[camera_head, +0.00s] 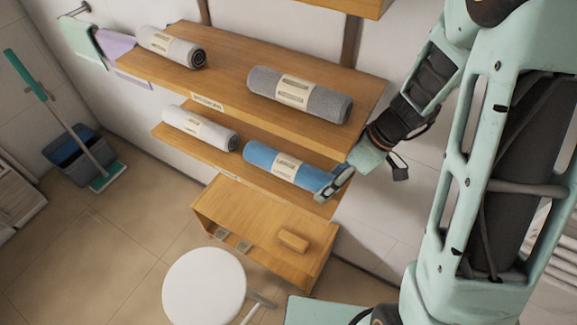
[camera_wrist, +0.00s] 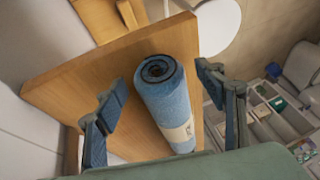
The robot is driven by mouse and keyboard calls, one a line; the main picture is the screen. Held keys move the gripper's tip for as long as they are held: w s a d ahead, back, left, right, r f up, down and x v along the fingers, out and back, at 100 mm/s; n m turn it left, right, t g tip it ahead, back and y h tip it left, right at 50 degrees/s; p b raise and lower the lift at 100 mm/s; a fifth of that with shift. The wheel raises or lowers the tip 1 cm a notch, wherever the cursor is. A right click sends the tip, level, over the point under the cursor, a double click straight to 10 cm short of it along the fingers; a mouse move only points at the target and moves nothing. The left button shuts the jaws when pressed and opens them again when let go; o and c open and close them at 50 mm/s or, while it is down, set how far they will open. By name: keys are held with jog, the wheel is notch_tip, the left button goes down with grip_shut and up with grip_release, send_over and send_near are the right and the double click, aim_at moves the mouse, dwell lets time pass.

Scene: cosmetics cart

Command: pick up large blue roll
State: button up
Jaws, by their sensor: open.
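The large blue roll (camera_head: 288,166) lies on the right part of the lower wooden shelf (camera_head: 173,142), with a pale label band around it. In the wrist view the blue roll (camera_wrist: 165,103) lies between my two fingers, its spiral end towards the top of the picture. My gripper (camera_wrist: 158,98) is open, one finger on each side of the roll, with a visible gap to each. In the head view my gripper (camera_head: 338,183) is at the right end of the roll. That view does not show clearly whether it touches the roll.
A white roll (camera_head: 200,128) lies left of the blue one on the same shelf. The upper shelf (camera_head: 225,65) is close above, holding a grey roll (camera_head: 300,95) and another light roll (camera_head: 170,46). Below stand a wooden cabinet (camera_head: 265,215) and a round white stool (camera_head: 204,287).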

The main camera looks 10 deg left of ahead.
jog(key=shift+c, duration=0.4)
jog(key=c, duration=1.4)
jog(key=shift+c, duration=0.2)
